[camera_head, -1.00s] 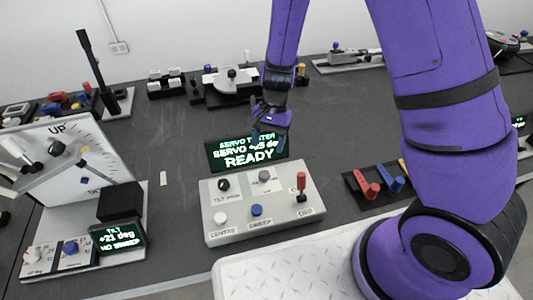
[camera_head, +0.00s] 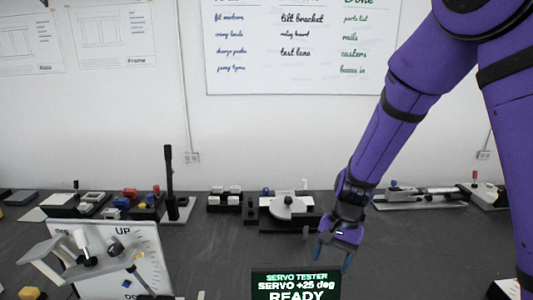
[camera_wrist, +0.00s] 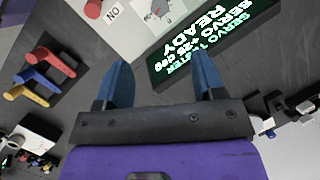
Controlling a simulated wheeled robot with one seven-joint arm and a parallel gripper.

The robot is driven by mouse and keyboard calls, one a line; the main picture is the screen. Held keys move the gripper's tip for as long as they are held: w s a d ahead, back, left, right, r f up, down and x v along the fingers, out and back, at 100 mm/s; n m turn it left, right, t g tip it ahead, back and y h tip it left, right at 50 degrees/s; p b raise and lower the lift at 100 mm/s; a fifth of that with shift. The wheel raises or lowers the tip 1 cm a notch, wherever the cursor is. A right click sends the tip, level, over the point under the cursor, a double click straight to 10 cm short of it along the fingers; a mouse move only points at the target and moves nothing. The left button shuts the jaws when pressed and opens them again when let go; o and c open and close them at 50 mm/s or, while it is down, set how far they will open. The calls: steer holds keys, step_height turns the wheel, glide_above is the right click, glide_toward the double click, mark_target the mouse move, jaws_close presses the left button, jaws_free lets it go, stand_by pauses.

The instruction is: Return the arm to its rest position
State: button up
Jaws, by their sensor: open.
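My gripper (camera_head: 333,262) hangs from my purple arm above the dark bench, just behind and right of the servo tester's screen (camera_head: 296,284). The screen reads "SERVO +25 deg READY". In the wrist view my two blue fingertips (camera_wrist: 159,82) are spread apart with nothing between them. The screen also shows in the wrist view (camera_wrist: 215,35), close beyond the right finger, with part of the light tester panel (camera_wrist: 145,22) beside it. My arm reaches down from the upper right in the head view.
A tilt stand with a white dial board (camera_head: 140,250) is at the left. A black post (camera_head: 169,185) and small fixtures (camera_head: 285,207) line the back of the bench. Red, blue and yellow handles (camera_wrist: 40,75) show in the wrist view. A whiteboard (camera_head: 300,45) hangs on the wall.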

steer(key=s+d+r+n+t, duration=0.1)
steer(key=s+d+r+t, duration=0.1)
steer(key=s+d+r, duration=0.35)
steer(key=s+d+r+n+t+h, duration=0.1)
steer(key=s+d+r+n+t, duration=0.1)
steer(key=r, duration=0.7)
steer(key=s+d+r+n+t, duration=0.1)
steer(key=s+d+r+t, duration=0.15)
steer(key=r, duration=0.55)
steer(key=s+d+r+n+t+h, duration=0.1)
steer(key=s+d+r, duration=0.3)
steer(key=s, duration=0.4)
steer(key=shift+s+d+h, duration=0.25)
steer(key=shift+s+h, duration=0.05)
steer(key=shift+h, duration=0.2)
steer(key=shift+a+t, duration=0.1)
steer(key=shift+t, duration=0.15)
stand_by(0.8)
